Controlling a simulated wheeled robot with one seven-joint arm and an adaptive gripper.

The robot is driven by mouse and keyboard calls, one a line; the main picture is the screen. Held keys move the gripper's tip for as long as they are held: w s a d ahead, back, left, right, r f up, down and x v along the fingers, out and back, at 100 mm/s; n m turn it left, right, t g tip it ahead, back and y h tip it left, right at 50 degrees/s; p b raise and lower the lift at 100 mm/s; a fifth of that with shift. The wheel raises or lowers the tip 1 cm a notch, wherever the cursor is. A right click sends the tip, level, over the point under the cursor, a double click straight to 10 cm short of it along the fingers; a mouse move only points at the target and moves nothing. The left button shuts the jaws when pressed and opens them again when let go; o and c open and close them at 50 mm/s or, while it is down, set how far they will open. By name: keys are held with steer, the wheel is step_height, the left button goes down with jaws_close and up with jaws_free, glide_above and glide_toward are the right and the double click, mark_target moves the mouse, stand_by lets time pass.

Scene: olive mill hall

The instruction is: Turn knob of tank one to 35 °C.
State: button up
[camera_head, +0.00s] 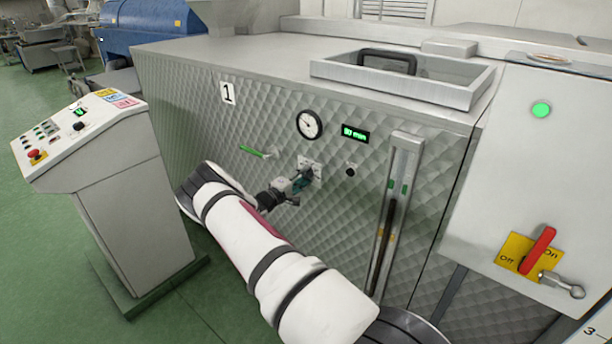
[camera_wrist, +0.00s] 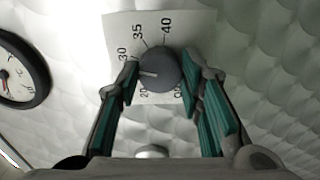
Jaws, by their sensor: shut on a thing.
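Tank one (camera_head: 225,150) is the quilted-steel tank with a "1" sign (camera_head: 228,93). In the wrist view its round dark grey knob (camera_wrist: 160,66) sits on a white scale plate (camera_wrist: 119,28). The labels 20, 30, 35 and 40 show; other marks are partly hidden by a finger. The knob's white pointer line points left, below the 30 mark, so short of 35. My gripper (camera_wrist: 160,80) is shut on the knob, with one green-padded finger on each side. In the head view my gripper (camera_head: 301,185) reaches the plate (camera_head: 314,166) and mostly hides the knob.
A control console (camera_head: 130,190) stands left; a cabinet with a red switch (camera_head: 538,249) stands right.

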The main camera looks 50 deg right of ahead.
steer(key=m+p, duration=0.2)
steer(key=m, duration=0.2)
steer(key=shift+m, duration=0.4)
steer(key=shift+f+m+p, duration=0.15)
steer(key=shift+m+p, duration=0.5)
steer(key=shift+m, duration=1.55)
steer(key=o, duration=1.2)
steer(key=shift+c, duration=0.2)
steer(key=shift+a, duration=0.5)
steer(key=a, duration=1.1)
steer(key=shift+s, duration=0.45)
